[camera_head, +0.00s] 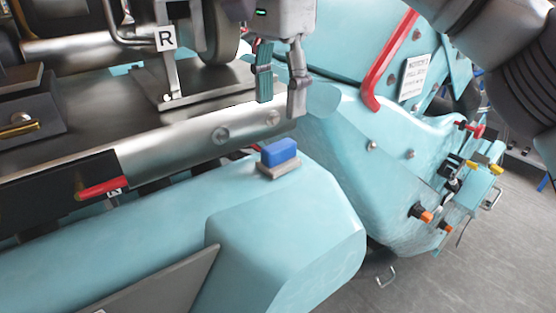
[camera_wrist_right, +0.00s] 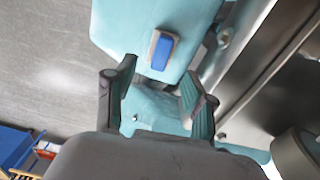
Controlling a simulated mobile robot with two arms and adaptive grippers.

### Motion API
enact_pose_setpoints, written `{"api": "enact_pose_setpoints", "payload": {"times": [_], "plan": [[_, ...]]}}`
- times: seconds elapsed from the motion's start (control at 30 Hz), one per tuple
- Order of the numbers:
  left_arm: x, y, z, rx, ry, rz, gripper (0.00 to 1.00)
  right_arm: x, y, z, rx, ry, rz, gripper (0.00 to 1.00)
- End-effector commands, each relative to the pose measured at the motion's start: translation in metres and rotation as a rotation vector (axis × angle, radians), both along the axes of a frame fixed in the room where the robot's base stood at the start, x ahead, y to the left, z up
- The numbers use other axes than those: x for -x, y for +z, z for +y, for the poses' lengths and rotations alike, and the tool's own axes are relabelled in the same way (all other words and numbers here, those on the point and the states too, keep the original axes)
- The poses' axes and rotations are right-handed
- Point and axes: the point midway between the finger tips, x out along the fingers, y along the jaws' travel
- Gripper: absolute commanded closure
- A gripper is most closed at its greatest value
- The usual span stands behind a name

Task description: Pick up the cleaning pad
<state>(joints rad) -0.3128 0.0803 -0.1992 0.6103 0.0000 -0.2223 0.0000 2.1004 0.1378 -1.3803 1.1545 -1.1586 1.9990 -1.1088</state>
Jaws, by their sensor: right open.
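The cleaning pad (camera_head: 280,153) is a small block, blue on top with a beige-grey base. It lies on the flat top of the light teal casing, near the casing's inner edge. My right gripper (camera_head: 281,90) hangs above and behind the pad in the head view, fingers pointing down. It is open, empty and apart from the pad. In the right wrist view the pad (camera_wrist_right: 161,51) shows between and beyond the two open fingers (camera_wrist_right: 157,74). My left gripper is not in view.
The teal casing (camera_head: 285,230) is bare around the pad. A metal rail (camera_head: 200,135) and a red lever (camera_head: 102,188) lie to the left. A red bar (camera_head: 388,62) and a panel with small knobs (camera_head: 420,212) are to the right. Grey floor (camera_head: 460,275) lies beyond.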

Motion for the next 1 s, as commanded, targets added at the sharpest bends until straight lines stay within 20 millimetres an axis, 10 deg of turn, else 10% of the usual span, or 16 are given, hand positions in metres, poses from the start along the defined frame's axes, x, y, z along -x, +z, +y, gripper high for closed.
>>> {"api": "enact_pose_setpoints", "payload": {"times": [0.47, 1.0], "plan": [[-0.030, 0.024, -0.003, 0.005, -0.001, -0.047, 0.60, 0.000, -0.050, 0.000, 0.003, 0.000, 0.002, 0.46], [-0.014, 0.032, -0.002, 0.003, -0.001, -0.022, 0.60, 0.000, -0.084, 0.002, -0.003, -0.003, -0.002, 0.56]]}}
